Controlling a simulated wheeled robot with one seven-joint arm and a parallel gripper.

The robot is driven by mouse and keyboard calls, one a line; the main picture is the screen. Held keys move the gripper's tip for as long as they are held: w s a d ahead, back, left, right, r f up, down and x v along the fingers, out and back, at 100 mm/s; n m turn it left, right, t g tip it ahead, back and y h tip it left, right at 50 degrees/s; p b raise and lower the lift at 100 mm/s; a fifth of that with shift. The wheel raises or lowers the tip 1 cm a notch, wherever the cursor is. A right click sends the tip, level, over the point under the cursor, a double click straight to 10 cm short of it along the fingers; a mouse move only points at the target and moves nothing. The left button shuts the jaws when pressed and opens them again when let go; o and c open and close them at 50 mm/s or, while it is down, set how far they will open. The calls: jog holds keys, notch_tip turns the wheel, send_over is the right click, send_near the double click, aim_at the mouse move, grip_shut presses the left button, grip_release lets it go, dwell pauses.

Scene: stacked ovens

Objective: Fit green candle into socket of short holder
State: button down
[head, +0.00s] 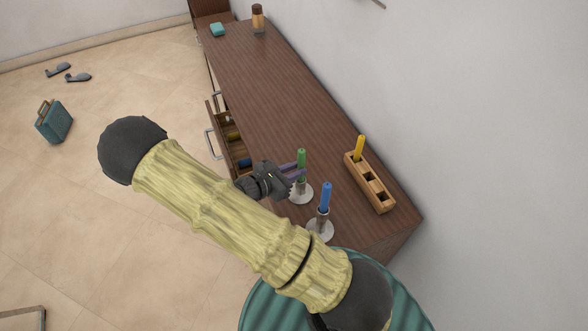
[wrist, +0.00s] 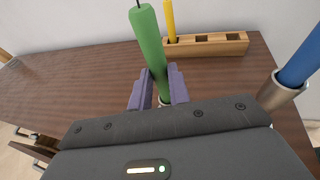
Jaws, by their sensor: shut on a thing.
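The green candle (head: 301,160) stands about upright over the short holder (head: 300,194), a metal holder with a round base on the wooden cabinet top. In the wrist view the green candle (wrist: 150,40) passes between the two purple fingers of my gripper (wrist: 158,92), which is shut on it. The rim of the short holder's socket shows just below the candle (wrist: 164,104). My fingers and wrist hide most of the holder there, so I cannot tell how deep the candle's lower end sits. In the head view my gripper (head: 293,171) reaches the candle from the left.
A blue candle (head: 325,196) stands in a taller metal holder (head: 319,229) close by on the right. A wooden block (head: 379,191) with square holes holds a yellow candle (head: 360,147). An open drawer (head: 233,139) juts out at left.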

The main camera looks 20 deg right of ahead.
jog(key=shift+f+b, duration=0.55)
jog(key=shift+f, duration=0.3)
jog(key=c, duration=1.2)
grip_release()
jog(key=shift+c, duration=0.2)
jog(key=shift+a, duration=0.1)
jog(key=b+v, duration=0.2)
jog(key=v, duration=1.5)
jog(key=shift+a, duration=0.2)
jog(key=shift+s+d, duration=0.1)
